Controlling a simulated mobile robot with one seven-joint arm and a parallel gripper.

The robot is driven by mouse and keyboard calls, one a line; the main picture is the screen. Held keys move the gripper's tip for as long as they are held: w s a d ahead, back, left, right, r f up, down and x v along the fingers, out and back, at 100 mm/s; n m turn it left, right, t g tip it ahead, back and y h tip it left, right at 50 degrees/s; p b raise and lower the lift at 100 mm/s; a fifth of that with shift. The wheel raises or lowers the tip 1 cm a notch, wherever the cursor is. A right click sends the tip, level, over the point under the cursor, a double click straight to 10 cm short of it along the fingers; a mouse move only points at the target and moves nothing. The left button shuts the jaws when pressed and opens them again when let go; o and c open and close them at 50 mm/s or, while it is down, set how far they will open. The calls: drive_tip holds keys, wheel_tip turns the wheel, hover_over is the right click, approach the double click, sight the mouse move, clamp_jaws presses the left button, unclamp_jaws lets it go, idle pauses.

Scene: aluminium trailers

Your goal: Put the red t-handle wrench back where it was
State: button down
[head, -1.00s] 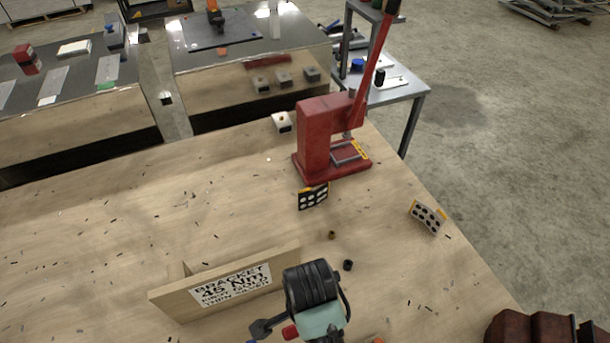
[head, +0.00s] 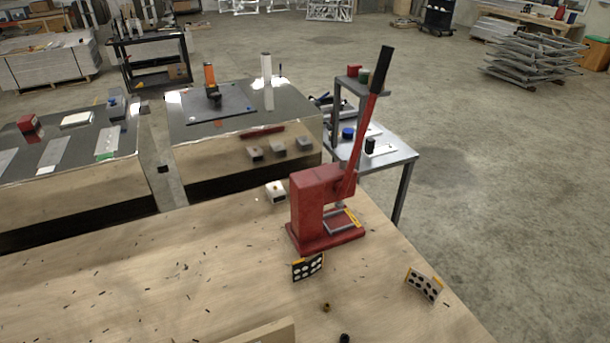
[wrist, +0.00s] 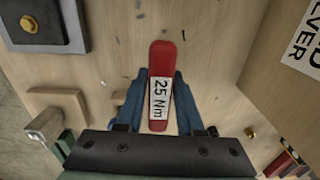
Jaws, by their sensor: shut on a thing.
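In the wrist view, my gripper (wrist: 157,82) is shut with its two blue fingers on either side of a red handle (wrist: 161,55). The handle carries a white label reading "25 Nm". I take it to be the red t-handle wrench; only the handle shows, and any crossbar or shaft is hidden. The wooden bench top lies beneath it; how far above the wood it is I cannot tell. My gripper is out of the head view.
In the wrist view, a grey plate with a brass bolt (wrist: 29,23) is at top left, a wooden block (wrist: 62,104) at left, and a wooden board with a sign (wrist: 302,45) at right. In the head view, a red lever press (head: 322,205) stands on the bench.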

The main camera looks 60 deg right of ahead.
drive_tip(key=c, duration=0.5)
unclamp_jaws()
drive_tip(key=shift+c, duration=0.2)
drive_tip(key=shift+r, duration=0.1)
wheel_tip(320, 180, up, 12)
drive_tip(key=shift+b, duration=0.4)
